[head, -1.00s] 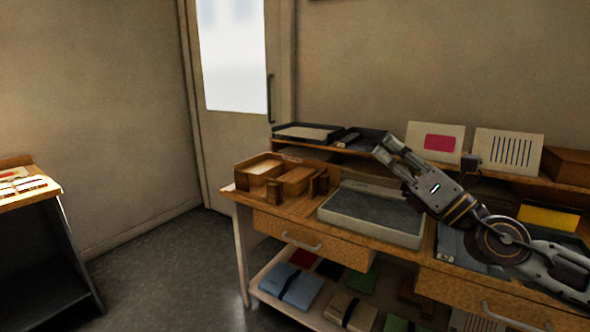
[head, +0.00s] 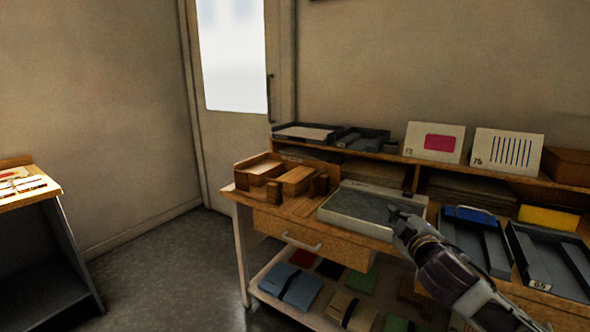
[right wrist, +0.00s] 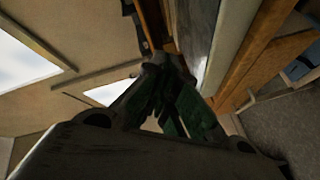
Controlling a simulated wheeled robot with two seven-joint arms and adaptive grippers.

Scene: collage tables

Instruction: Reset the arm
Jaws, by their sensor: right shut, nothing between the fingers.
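My right gripper (head: 397,214) is in the head view, at the front right corner of the grey tray (head: 375,235) on the table. Its arm comes in from the lower right. The fingers are together and hold nothing. In the right wrist view the gripper's dark fingers (right wrist: 168,75) meet near the top middle, with the table edge to their right. Whether the fingers touch the tray cannot be told. My left gripper is not in view.
The wooden table (head: 290,207) carries wooden boxes (head: 298,180) at left and dark trays (head: 548,262) at right. Two cards, one with a pink patch (head: 435,142), stand on the back shelf. A lower shelf holds folders (head: 291,286). Open floor (head: 180,262) lies left of the table.

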